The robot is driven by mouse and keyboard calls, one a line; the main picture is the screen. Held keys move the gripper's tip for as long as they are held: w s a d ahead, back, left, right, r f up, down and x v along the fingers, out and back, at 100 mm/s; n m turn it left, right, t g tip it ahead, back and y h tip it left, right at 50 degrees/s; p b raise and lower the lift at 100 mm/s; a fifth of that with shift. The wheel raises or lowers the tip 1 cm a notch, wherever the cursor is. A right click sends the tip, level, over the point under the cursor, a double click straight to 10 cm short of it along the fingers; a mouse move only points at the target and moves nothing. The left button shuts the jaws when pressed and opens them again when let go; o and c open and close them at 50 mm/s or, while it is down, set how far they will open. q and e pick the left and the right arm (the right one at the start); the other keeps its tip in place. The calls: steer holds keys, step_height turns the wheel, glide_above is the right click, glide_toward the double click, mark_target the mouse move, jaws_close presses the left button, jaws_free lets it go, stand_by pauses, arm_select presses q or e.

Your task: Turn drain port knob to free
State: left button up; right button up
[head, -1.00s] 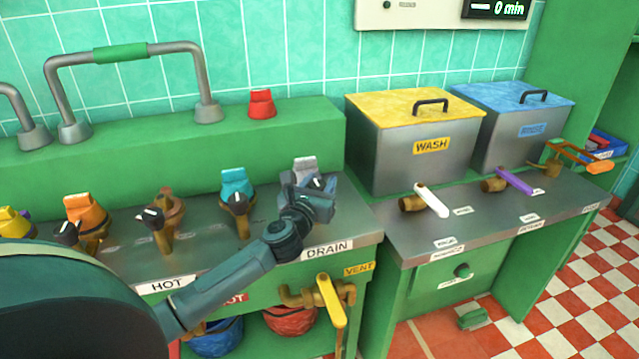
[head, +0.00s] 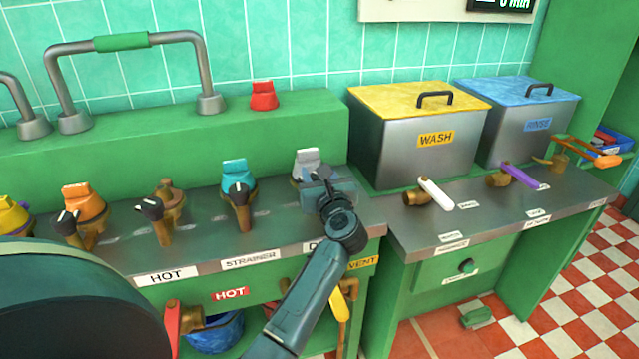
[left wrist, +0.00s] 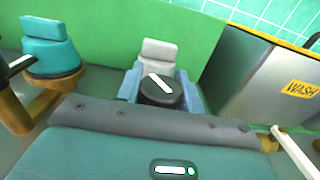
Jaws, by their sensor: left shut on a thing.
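The drain port (head: 306,164) has a pale grey cap and stands at the right end of the green-fronted counter, behind the partly covered DRAIN label. The left wrist view shows the grey cap (left wrist: 160,54) too. Its round black knob (left wrist: 161,92) has a white pointer bar slanting from upper left to lower right. My left gripper (head: 325,186) is at the knob, its two blue-grey fingers on either side. It is shut on the knob, which is mostly hidden in the head view. My right gripper is not in view.
A teal-capped port (head: 238,176) with a black knob stands left of the drain port. The WASH bin (head: 415,150) is close on the right. A yellow vent handle (head: 339,306) hangs below, partly behind my arm. Floor is open at the right.

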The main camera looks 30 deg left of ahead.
arm_select(q)
steer(key=shift+f+n+g+y+b, duration=0.25)
steer(key=shift+n+g+y+b, duration=0.45)
steer(key=shift+g+b, duration=0.15)
steer(key=shift+s+a+r+n+g+y+b, duration=0.1)
steer(key=shift+s+r+n+g+y+b, duration=0.1)
steer(key=shift+n+g+y+b, duration=0.65)
steer(key=shift+h+b, duration=0.25)
steer(key=shift+b, duration=0.1)
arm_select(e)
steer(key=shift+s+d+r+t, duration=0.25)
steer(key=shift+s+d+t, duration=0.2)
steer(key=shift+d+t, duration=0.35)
arm_select(q)
steer(key=shift+r, duration=0.15)
steer(key=o, duration=1)
